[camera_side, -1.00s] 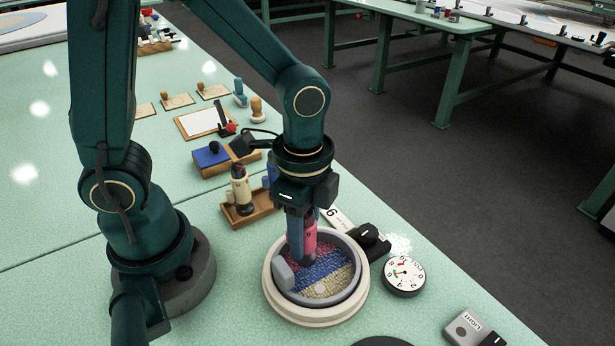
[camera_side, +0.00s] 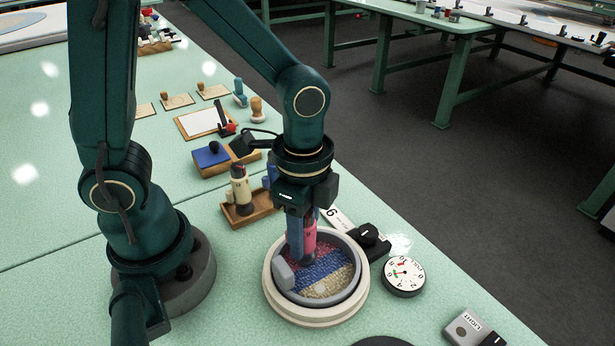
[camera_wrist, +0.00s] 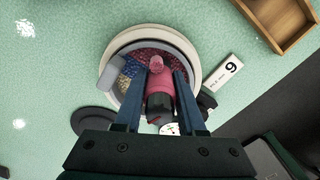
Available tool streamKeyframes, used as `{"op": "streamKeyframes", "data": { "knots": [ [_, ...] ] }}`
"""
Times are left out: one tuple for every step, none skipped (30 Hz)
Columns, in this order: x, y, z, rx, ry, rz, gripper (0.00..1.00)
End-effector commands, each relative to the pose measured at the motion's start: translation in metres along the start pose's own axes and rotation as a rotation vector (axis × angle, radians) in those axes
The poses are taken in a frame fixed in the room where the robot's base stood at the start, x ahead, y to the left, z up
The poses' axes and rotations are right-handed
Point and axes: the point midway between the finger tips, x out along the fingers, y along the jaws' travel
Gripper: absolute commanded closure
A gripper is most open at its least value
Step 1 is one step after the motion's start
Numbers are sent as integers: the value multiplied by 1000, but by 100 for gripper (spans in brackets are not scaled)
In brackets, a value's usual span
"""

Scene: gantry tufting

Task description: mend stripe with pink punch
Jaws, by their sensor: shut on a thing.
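My gripper (camera_side: 303,245) is shut on the pink punch (camera_side: 310,238), which stands upright between the fingers. The punch's lower end is over or at the round hoop's fabric; I cannot tell whether it touches. In the wrist view the pink punch (camera_wrist: 160,85) shows between my two blue fingers. The hoop (camera_side: 362,292) has a pale base and a grey inner rim. Its fabric shows a reddish stripe at the back, a blue stripe (camera_side: 322,272) across the middle and a cream stripe (camera_side: 326,289) in front. My gripper hides part of the reddish area.
A grey block (camera_side: 284,275) sits on the hoop's left rim. A wooden tray (camera_side: 240,217) with a cream-and-dark punch stands behind left. A light switch box (camera_side: 468,328) is at front right.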

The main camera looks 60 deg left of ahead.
Motion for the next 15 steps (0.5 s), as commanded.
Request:
{"op": "streamKeyframes", "data": {
  "knots": [
    [-3, -1, 0, 0, 2, -2, 100],
    [-5, -1, -1, 0, 3, -3, 100],
    [-9, -1, -1, -1, 4, -4, 100],
    [-11, -1, -1, -1, 5, -4, 100],
    [-13, -1, -1, -1, 4, -4, 100],
    [-16, -1, -1, -1, 4, -4, 100],
    [-19, -1, -1, -1, 5, -4, 100],
    [-21, -1, -1, -1, 5, -4, 100],
    [-24, -1, -1, -1, 5, -4, 100],
    [-27, -1, -1, -1, 4, -3, 100],
    [-29, -1, -1, -1, 5, -4, 100],
    [-32, -1, -1, -1, 5, -4, 100],
    [-34, -1, -1, -1, 5, -4, 100],
    [-36, -1, -1, -1, 5, -4, 100],
    [-40, -1, -1, -1, 4, -4, 100]
  ]
}}
